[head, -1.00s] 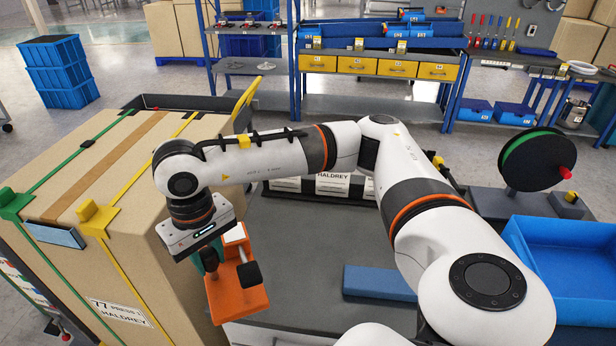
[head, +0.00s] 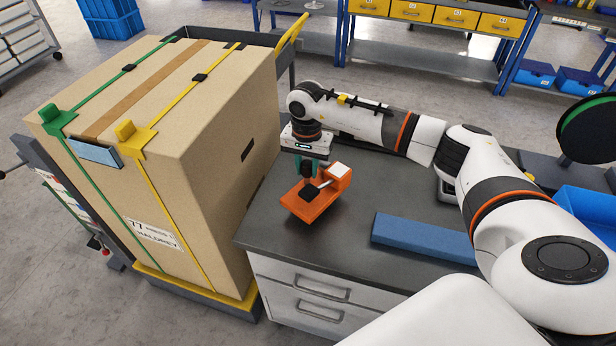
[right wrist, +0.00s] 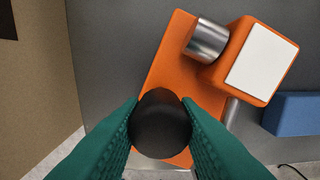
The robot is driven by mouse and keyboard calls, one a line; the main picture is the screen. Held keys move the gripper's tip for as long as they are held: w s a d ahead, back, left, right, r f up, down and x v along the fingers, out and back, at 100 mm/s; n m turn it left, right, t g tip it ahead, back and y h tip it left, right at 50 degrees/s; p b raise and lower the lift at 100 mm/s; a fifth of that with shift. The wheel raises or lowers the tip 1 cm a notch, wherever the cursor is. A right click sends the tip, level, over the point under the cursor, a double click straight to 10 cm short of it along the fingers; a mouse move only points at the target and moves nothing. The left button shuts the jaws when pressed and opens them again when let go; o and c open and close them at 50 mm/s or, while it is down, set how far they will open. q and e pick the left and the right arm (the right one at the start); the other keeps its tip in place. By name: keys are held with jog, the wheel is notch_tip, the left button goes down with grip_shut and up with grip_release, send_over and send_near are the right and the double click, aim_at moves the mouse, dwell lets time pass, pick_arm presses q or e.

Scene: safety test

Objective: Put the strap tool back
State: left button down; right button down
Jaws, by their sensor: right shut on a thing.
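The orange strap tool (head: 327,197) is over the left end of the dark worktop (head: 350,225). It has a black knob, a white plate and a silver cylinder, clear in the right wrist view (right wrist: 180,80). My right gripper (head: 307,174) points down from above. Its green fingers are shut on the tool's black knob (right wrist: 160,125). I cannot tell whether the tool's base touches the worktop. My left gripper is not in view.
A large strapped carton (head: 195,175) stands close on the left, with green and yellow straps. A blue block (head: 425,237) lies on the worktop to the right of the tool. A blue bin (head: 590,215) and a green-and-black reel (head: 590,130) are at the right edge.

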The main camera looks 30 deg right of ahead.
aim_at(307, 179)
notch_tip(307, 179, down, 3)
jog(key=shift+f+p, duration=0.2)
jog(key=shift+p, duration=0.3)
jog(key=shift+f, duration=0.25)
jog(key=shift+f+b, duration=0.2)
jog(key=shift+b, duration=0.1)
jog(key=c, duration=1.1)
grip_release()
jog(key=shift+r, duration=0.1)
